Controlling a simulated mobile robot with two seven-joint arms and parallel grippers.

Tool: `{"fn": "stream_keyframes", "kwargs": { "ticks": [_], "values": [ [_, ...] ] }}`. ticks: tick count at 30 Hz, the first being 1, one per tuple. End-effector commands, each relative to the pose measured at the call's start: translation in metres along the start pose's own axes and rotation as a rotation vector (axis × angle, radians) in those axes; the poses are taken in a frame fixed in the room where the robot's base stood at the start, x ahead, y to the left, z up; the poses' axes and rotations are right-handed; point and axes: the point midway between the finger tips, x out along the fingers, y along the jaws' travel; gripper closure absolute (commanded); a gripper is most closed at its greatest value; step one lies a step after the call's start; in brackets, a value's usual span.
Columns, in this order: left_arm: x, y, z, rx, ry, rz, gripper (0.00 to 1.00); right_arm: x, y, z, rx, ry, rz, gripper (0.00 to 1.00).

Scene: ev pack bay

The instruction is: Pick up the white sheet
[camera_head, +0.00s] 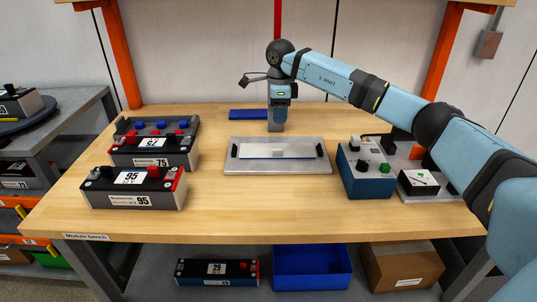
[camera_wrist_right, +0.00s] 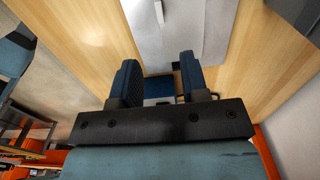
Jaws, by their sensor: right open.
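The white sheet (camera_head: 250,150) lies flat on a grey metal plate (camera_head: 240,168) in the middle of the bench, with a small pale block (camera_head: 278,153) on it. My right gripper (camera_head: 276,127) points down just behind the plate, apart from the sheet. In the right wrist view its two dark fingers (camera_wrist_right: 158,76) stand apart with nothing held between them. Part of a pale grey surface (camera_wrist_right: 190,35) shows beyond them; I cannot tell sheet from plate there. My left gripper is not in view.
Black battery modules (camera_head: 130,190) stand at the bench's left. A blue box with knobs (camera_head: 366,185) and a small dial unit (camera_head: 425,185) stand right of the plate. A flat blue item (camera_head: 248,114) lies behind. Bare wood (camera_head: 265,210) is free in front.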

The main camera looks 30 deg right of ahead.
Motion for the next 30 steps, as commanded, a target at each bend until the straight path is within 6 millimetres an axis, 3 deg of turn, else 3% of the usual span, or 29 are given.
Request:
{"fn": "stream_keyframes", "kwargs": {
  "ticks": [9, 17, 27, 30],
  "values": [
    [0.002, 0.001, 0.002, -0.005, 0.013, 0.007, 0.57, 0.064, 0.001, 0.001, -0.001, -0.001, 0.005, 0.59],
    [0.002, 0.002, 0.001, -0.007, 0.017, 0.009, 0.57, 0.080, 0.001, 0.002, -0.002, -0.003, 0.004, 0.59],
    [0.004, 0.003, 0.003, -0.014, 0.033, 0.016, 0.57, 0.126, 0.000, 0.004, -0.001, -0.003, 0.005, 0.59],
    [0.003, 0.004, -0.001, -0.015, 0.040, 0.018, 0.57, 0.129, 0.000, 0.004, -0.001, -0.005, 0.003, 0.59]
  ]
}}
